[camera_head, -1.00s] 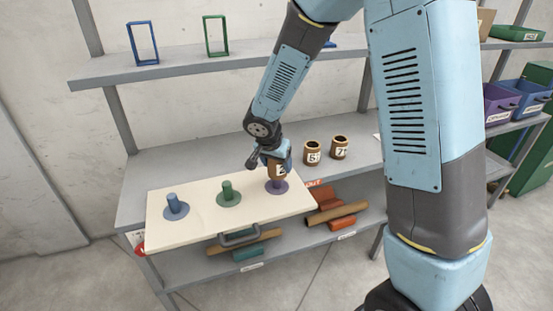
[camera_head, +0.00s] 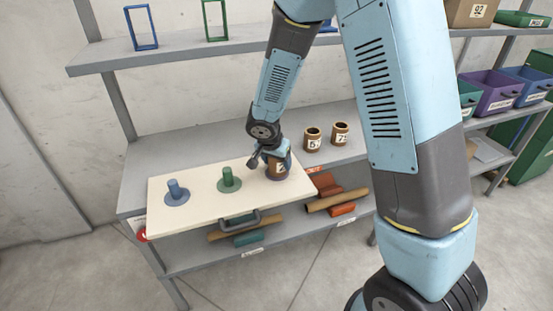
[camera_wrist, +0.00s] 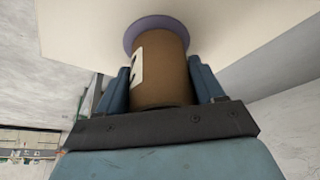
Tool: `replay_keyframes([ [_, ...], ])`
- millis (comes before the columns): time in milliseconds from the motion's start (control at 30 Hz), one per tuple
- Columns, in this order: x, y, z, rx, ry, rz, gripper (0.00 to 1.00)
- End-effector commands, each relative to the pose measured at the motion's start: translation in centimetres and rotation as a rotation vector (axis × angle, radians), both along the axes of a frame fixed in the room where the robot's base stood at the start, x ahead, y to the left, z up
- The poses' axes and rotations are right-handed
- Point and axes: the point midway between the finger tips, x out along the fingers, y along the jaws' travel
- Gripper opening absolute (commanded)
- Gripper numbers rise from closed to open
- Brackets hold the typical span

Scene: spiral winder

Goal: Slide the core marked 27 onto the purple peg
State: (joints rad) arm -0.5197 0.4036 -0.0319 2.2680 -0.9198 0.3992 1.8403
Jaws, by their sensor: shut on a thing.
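The brown core (camera_head: 271,171) has a white label with only part of its number readable, a 2. My gripper (camera_head: 275,156) is shut on it, with one finger on each side of the core in the wrist view (camera_wrist: 161,88). The core is upright over the purple peg's spot at the board's right end, down at or very near the purple base disc (camera_wrist: 133,33). The purple peg itself is hidden, seemingly inside the core. In the wrist view the core's far end meets the disc with no clear gap.
The cream board (camera_head: 210,206) also carries a blue peg (camera_head: 174,190) and a green peg (camera_head: 227,178), both bare. Two more brown cores, labelled 57 (camera_head: 312,139) and apparently 75 (camera_head: 341,134), stand on the shelf behind. An upper shelf (camera_head: 190,59) overhangs the back.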

Motion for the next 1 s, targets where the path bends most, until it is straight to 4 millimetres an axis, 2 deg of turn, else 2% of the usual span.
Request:
replay_keyframes([
  [267,0.01,-0.04,-0.04,0.000,0.000,-0.001,0.37],
  [300,0.01,-0.04,-0.04,0.000,0.000,-0.001,0.69],
  [600,0.02,-0.08,-0.03,0.000,0.000,-0.001,0.97],
  [867,0.00,-0.08,0.05,0.001,0.000,-0.002,0.97],
  [1000,-0.21,0.06,0.88,0.001,-0.003,-0.003,0.97],
])
